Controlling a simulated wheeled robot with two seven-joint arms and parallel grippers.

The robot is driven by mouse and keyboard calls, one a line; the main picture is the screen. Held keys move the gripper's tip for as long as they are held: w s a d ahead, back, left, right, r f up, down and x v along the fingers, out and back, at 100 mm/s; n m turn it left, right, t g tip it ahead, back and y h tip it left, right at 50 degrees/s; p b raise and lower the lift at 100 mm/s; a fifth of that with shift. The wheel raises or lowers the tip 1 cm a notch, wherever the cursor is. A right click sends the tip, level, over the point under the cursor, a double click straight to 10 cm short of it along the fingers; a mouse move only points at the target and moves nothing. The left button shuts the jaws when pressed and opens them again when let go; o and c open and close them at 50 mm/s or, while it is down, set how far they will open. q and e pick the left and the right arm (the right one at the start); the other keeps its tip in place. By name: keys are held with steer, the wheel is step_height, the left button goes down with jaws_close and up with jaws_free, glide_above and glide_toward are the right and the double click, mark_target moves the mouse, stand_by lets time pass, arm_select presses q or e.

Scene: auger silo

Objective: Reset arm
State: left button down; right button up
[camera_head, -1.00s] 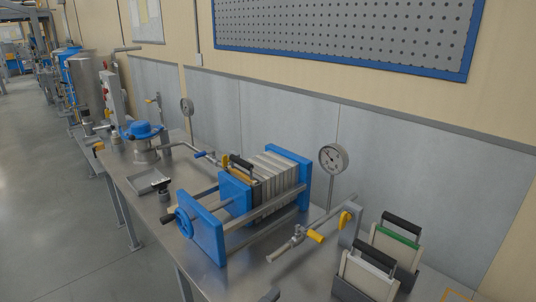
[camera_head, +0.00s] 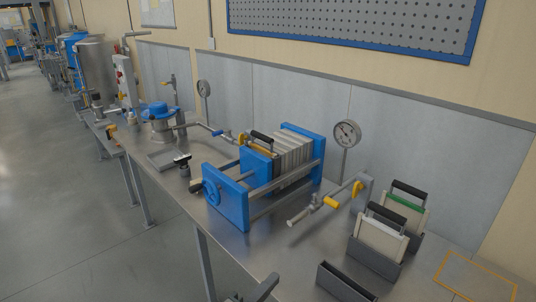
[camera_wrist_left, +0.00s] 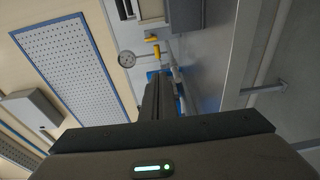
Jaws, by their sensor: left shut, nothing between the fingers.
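My left gripper (camera_head: 266,288) shows only as a small dark piece at the bottom edge of the head view, in front of the bench's near edge. In the left wrist view its dark fingers (camera_wrist_left: 158,98) are together, with nothing between them. Beyond them the wrist view shows a pressure gauge (camera_wrist_left: 127,59) and yellow valve handles (camera_wrist_left: 151,39). My right gripper is in neither view.
A steel bench (camera_head: 222,262) carries a blue filter press (camera_head: 229,203), a gauge (camera_head: 347,134), a yellow-handled valve (camera_head: 331,203), handled plates in dark holders (camera_head: 374,261) and an empty dark holder (camera_head: 343,284). Open floor (camera_head: 75,215) lies left.

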arm_select(q)
steer(key=s+a+f+m+g+y, duration=0.1)
steer(key=a+f+y, duration=0.1)
steer(key=f, duration=0.8)
steer(key=a+f+m+g+y, duration=0.1)
steer(key=a+f+y, duration=0.1)
steer(key=f, duration=0.9)
steer(key=s+a+f+m+g+y, duration=0.1)
steer(key=s+a+f, duration=0.1)
steer(key=s+f, duration=0.35)
steer(key=s+a+f+m+g+y, duration=0.1)
steer(key=s+a+f+g, duration=0.15)
steer(key=f, duration=0.65)
steer(key=s+a+f+m+g+y, duration=0.1)
steer(key=s+a+f, duration=0.25)
steer(key=f, duration=0.35)
steer(key=s+a+f+m+g+y, duration=0.1)
steer(key=s+a+f, duration=0.3)
steer(key=s, duration=0.8)
steer(key=s+a+f+m+g+y, duration=0.1)
steer(key=s+a+f+m+g, duration=0.2)
steer(key=s+f, duration=0.6)
steer(key=s+a+f+m+g+y, duration=0.1)
steer(key=s+a+f, duration=0.5)
steer(key=s, duration=1)
steer(key=m+g, duration=0.1)
steer(key=m, duration=0.1)
steer(key=shift+a+f+m+g+y, duration=0.25)
steer(key=shift+a+m+g+y, duration=0.1)
steer(key=shift+m+y, duration=0.05)
